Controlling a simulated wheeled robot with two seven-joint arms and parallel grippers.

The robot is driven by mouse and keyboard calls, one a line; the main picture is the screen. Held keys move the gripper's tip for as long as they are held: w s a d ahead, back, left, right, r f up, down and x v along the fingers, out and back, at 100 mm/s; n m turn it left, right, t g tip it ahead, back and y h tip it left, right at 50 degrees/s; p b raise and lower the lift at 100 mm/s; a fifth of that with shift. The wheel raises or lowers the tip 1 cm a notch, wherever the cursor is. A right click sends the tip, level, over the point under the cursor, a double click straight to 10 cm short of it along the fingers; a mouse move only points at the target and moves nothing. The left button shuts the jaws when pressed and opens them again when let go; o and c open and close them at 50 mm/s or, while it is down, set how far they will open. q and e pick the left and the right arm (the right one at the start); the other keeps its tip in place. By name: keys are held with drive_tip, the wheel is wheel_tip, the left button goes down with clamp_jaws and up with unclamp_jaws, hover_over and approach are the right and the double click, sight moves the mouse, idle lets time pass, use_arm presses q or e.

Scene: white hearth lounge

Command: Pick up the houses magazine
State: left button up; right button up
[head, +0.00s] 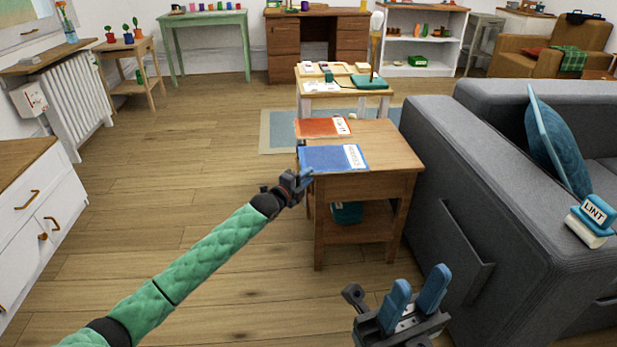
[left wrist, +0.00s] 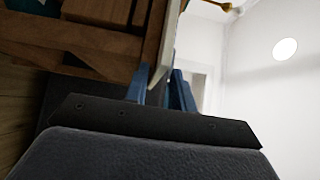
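A blue magazine (head: 328,158) with a white label strip lies at the near left part of the small wooden table (head: 385,160); its label is too small to read surely. My left gripper (head: 305,178) is at the magazine's near left corner, by the table edge. In the left wrist view, its blue fingers (left wrist: 162,88) stand apart with a thin pale edge, seemingly the magazine's, between them. Whether they touch it is unclear. My right gripper (head: 415,292) is open and empty, low in front of the sofa.
An orange magazine (head: 322,128) lies behind the blue one. A teal item (head: 347,213) is on the table's lower shelf. The grey sofa (head: 480,190) stands close on the right. Open floor (head: 200,140) lies to the left.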

use_arm(q)
drive_tip(key=shift+c, duration=0.3)
clamp_jaws()
